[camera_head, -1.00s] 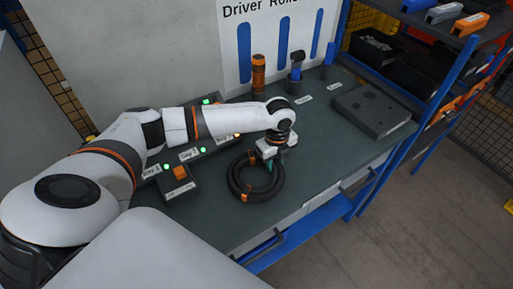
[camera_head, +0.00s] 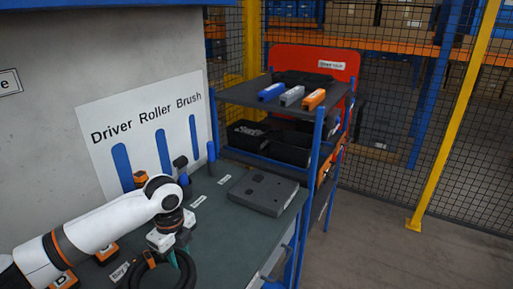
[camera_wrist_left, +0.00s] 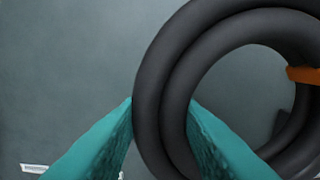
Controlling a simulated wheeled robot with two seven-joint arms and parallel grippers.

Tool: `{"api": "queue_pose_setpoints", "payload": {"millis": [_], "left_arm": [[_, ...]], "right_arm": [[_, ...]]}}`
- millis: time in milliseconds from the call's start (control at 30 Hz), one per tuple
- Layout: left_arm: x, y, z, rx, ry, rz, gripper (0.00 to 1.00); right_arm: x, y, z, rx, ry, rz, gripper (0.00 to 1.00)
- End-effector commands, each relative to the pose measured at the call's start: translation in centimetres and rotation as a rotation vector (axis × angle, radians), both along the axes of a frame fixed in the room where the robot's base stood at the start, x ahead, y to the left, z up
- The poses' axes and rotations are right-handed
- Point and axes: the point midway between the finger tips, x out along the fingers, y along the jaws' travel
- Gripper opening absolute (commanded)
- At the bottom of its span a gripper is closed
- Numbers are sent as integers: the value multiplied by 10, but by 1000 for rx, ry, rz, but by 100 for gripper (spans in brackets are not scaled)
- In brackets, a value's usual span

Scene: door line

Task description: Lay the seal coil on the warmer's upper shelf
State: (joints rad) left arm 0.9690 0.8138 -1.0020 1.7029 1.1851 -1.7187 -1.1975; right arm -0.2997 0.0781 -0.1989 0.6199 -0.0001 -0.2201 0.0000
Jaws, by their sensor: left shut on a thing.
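The seal coil (camera_head: 191,268) is a thick black ring of hose, partly cut off at the bottom of the head view. In the left wrist view the coil (camera_wrist_left: 165,75) shows an orange tie at the right. My left gripper (camera_head: 173,260) has its teal fingers on either side of the coil's near strand and is shut on it. The coil is over the dark green bench; I cannot tell whether it touches the bench top. My right gripper is out of view. No warmer can be made out for certain.
A blue-posted rack (camera_head: 318,125) stands right of the bench (camera_head: 235,222), with blue, grey and orange pieces on top and black bins below. A flat grey block (camera_head: 264,192) lies on the bench. A wall board (camera_head: 145,130) is behind. Open floor (camera_head: 370,245) lies right, before a mesh fence.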

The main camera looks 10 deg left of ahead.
Motion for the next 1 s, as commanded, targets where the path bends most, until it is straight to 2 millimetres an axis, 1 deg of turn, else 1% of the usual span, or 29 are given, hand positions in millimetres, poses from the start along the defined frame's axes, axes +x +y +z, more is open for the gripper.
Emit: {"api": "queue_pose_setpoints", "payload": {"millis": [167,267,600,800,1000], "left_arm": [[-3,-8,8,-3,-5,168,0],[-7,-16,13,-7,-3,337,0],[-22,-40,34,-13,0,978,0],[-33,-53,45,-11,1,1355,0],[-44,-63,54,-7,2,1686,0]], "right_arm": [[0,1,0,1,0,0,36],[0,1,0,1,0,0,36],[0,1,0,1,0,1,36],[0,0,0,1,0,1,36],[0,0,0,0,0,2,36]]}}
